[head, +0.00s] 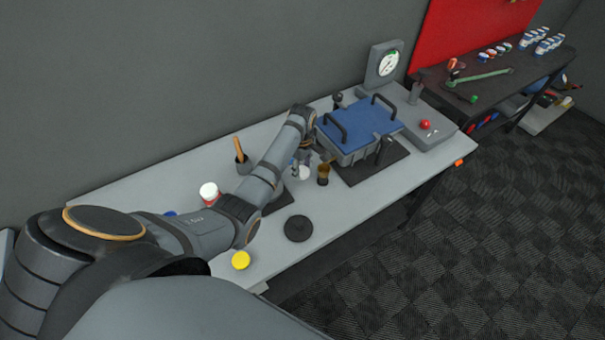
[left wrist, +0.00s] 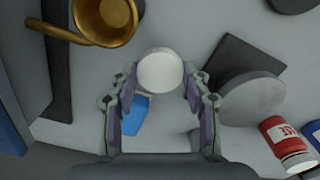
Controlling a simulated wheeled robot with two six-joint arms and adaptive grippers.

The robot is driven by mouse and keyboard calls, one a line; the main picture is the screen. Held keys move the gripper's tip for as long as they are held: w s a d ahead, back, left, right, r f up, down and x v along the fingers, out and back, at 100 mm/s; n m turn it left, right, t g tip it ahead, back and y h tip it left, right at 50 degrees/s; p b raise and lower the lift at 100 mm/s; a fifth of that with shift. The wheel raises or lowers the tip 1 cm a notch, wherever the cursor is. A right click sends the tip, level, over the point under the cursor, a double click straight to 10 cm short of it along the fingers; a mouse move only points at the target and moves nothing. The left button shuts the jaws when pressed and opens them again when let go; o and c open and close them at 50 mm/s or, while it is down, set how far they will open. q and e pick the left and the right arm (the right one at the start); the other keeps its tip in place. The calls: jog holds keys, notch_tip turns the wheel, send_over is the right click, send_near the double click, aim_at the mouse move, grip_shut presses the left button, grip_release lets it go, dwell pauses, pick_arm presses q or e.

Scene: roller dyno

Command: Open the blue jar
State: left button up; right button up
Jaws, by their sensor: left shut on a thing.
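My left gripper (left wrist: 160,80) is shut on a round white lid-like top (left wrist: 160,70), seen from above between its fingertips. In the head view the white top (head: 304,173) shows just below the wrist, over the grey bench. A blue patch (left wrist: 135,112) shows below the white top between the fingers. I cannot tell whether it belongs to the held thing. Another blue thing (head: 170,213) is mostly hidden behind my left arm, and a blue edge (left wrist: 316,130) shows at the right of the wrist view. The held thing's body is largely hidden. My right gripper is not in view.
A brass pot with a handle (left wrist: 103,18) stands close to the fingers. A red jar with a white cap (head: 209,193), a black disc (head: 298,228) and a yellow lid (head: 241,260) are on the bench (head: 130,183). A blue-topped machine (head: 358,122) stands to the right.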

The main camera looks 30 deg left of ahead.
aim_at(303, 170)
pick_arm(q)
jog(key=shift+w+f, duration=0.2)
jog(key=shift+f, duration=1.6)
jog(key=shift+f, duration=0.1)
jog(key=o, duration=1.3)
jog(key=shift+c, duration=0.2)
notch_tip(303, 170, up, 12)
jog(key=b, duration=0.1)
